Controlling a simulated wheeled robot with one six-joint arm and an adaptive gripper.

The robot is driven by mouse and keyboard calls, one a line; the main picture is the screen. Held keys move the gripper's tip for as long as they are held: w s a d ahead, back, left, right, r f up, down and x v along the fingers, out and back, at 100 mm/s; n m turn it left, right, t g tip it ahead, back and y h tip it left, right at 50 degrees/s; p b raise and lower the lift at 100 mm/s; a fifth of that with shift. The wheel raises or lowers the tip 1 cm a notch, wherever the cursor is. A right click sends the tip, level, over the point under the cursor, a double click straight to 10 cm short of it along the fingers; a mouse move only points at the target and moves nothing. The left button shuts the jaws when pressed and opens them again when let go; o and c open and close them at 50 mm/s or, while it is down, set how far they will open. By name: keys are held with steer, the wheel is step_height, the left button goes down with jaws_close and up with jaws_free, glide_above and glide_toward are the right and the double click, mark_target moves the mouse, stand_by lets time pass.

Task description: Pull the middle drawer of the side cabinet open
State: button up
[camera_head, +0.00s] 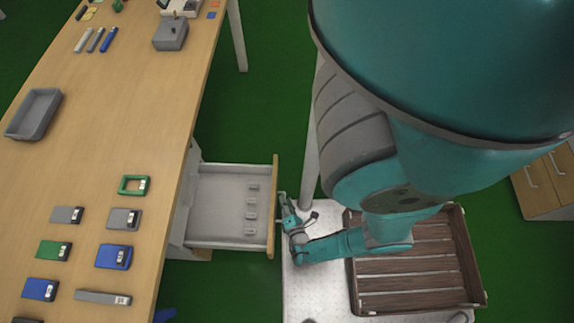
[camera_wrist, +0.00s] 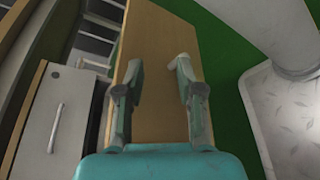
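A drawer (camera_head: 228,215) stands pulled out from the side cabinet (camera_head: 188,215) under the table. Its wooden front panel (camera_head: 275,205) faces right, and several small grey items lie inside. I cannot tell from the head view which level this drawer is. My gripper (camera_head: 288,212) is just right of the front panel. In the wrist view, my gripper (camera_wrist: 158,72) has its two fingers apart before the wooden panel (camera_wrist: 155,38), with no handle visible between them. Whether they touch the panel is unclear. A grey front with a white handle (camera_wrist: 56,128) shows at left.
The wooden table (camera_head: 130,150) holds a grey bin (camera_head: 35,114) and several small devices. A slatted wooden crate (camera_head: 415,275) sits on my white base. Another cabinet (camera_head: 550,180) stands at far right. Green floor is open beyond the drawer.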

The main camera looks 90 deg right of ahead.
steer(key=shift+s+r, duration=0.1)
steer(key=shift+r, duration=2.55)
